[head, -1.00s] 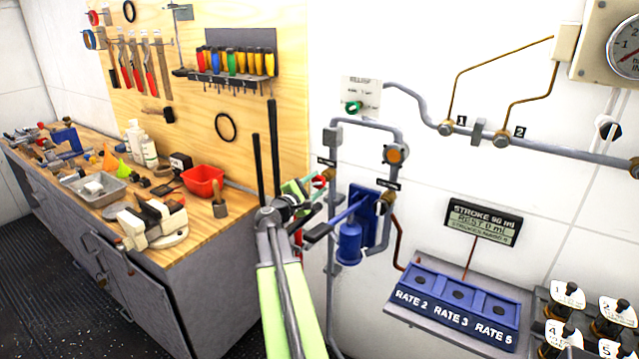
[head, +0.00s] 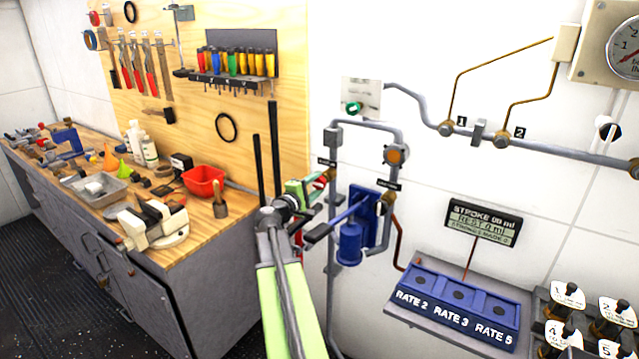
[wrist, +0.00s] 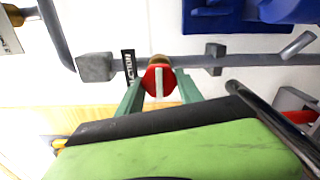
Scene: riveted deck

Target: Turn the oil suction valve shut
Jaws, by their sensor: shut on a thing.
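The suction valve has a red handle (wrist: 158,80) on a brass stem, set on a grey pipe in the wrist view. A black label (wrist: 129,66) ending in "CTION" is beside it. My gripper (wrist: 158,88) has its two green fingers on either side of the red handle and is shut on it. In the head view my gripper (head: 316,187) reaches the left vertical pipe below a small black label (head: 326,162). The fingers hide most of the handle there. Whether the valve is open or shut cannot be told.
A blue pump (head: 351,240) with a lever stands just right of my gripper. A workbench (head: 190,255) with tools and a red bin (head: 203,181) lies to the left. A blue rate panel (head: 458,300) and a stroke display (head: 482,222) are at right.

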